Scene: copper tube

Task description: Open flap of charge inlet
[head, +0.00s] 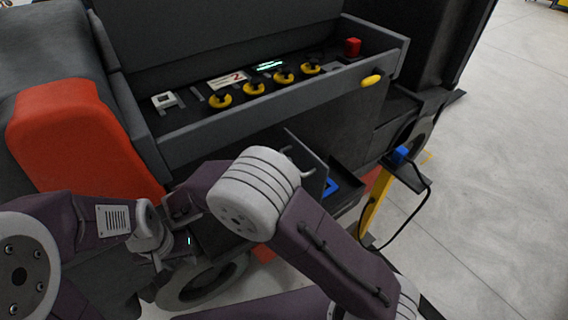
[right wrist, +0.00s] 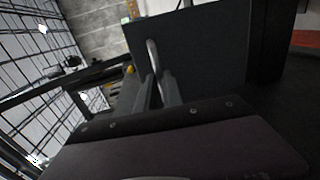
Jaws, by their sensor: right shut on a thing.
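The flap (head: 308,152) is a dark panel standing out from the machine's side below the control shelf. A blue part, apparently the charge inlet (head: 331,187), shows in the dark recess to its right. In the right wrist view the dark flap (right wrist: 200,48) fills the upper middle, with a thin grey handle (right wrist: 152,52) on its face. My right gripper (right wrist: 158,82) has its grey fingers shut on this handle. In the head view my right wrist joint hides most of that hand. My left gripper (head: 188,242) is low at left, partly hidden; its fingers are unclear.
The control shelf (head: 280,98) with yellow knobs and a red button overhangs the flap. A yellow post (head: 375,200) with a blue connector (head: 400,154) and hanging black cable (head: 415,215) stands at right. The floor further right is clear.

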